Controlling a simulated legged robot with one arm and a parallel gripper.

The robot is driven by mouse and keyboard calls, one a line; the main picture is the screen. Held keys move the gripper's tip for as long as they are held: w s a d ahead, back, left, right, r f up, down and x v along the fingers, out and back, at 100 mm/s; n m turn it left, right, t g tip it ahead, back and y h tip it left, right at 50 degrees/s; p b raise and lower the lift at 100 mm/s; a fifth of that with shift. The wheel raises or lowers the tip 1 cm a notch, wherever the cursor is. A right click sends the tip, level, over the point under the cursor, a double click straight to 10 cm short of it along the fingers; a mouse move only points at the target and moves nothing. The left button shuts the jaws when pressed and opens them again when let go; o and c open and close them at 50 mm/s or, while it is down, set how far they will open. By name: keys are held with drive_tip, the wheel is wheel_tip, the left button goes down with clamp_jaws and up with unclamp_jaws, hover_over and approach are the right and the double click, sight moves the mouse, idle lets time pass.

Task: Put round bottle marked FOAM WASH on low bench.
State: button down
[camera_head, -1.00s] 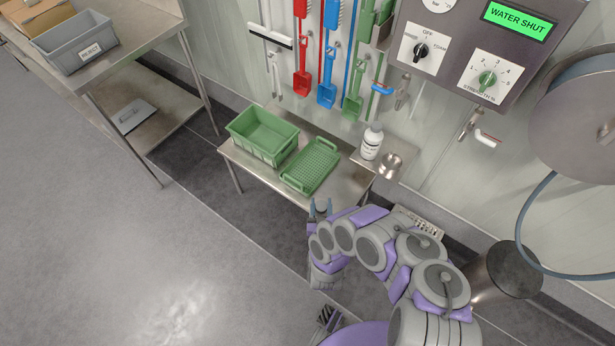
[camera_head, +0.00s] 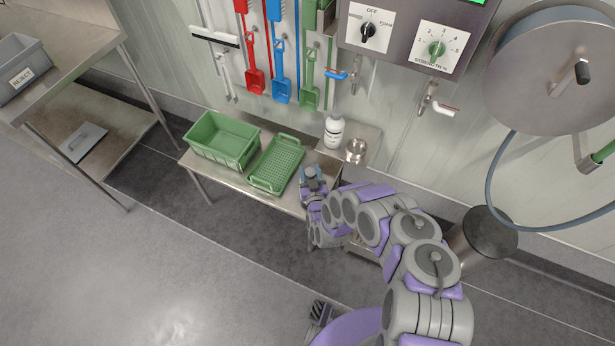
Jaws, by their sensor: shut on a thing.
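A white round-shouldered bottle (camera_head: 334,132) stands upright on a small steel wall shelf (camera_head: 362,133); its label is too small to read. The low bench (camera_head: 230,180) is a steel table with a green crate (camera_head: 222,140) and a green slotted tray (camera_head: 275,164) on it. My gripper (camera_head: 313,172) is at the bench's right end, in front of and below the white bottle and apart from it. It is shut on a small greyish thing, seen from above and mostly hidden by the fingers. I cannot tell whether this is a bottle or read any mark.
A steel cup (camera_head: 356,150) stands beside the white bottle. Taps and a control box (camera_head: 415,30) are above the shelf. A hose reel (camera_head: 560,75) and a steel bin (camera_head: 483,235) are at right. A taller table with a grey REJECT bin (camera_head: 20,72) is at left.

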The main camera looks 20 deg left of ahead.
drive_tip(key=shift+w+d+b, duration=0.2)
drive_tip(key=shift+w+b, duration=0.1)
drive_tip(key=shift+w, duration=0.45)
drive_tip(key=shift+a+f+b, duration=0.1)
drive_tip(key=shift+f+b, duration=0.65)
drive_tip(key=shift+f, duration=0.95)
drive_tip(key=shift+c, duration=2.3)
unclamp_jaws()
drive_tip(key=shift+s, duration=0.1)
drive_tip(key=shift+s, duration=0.1)
drive_tip(key=p+v, duration=0.1)
drive_tip(key=v, duration=1.1)
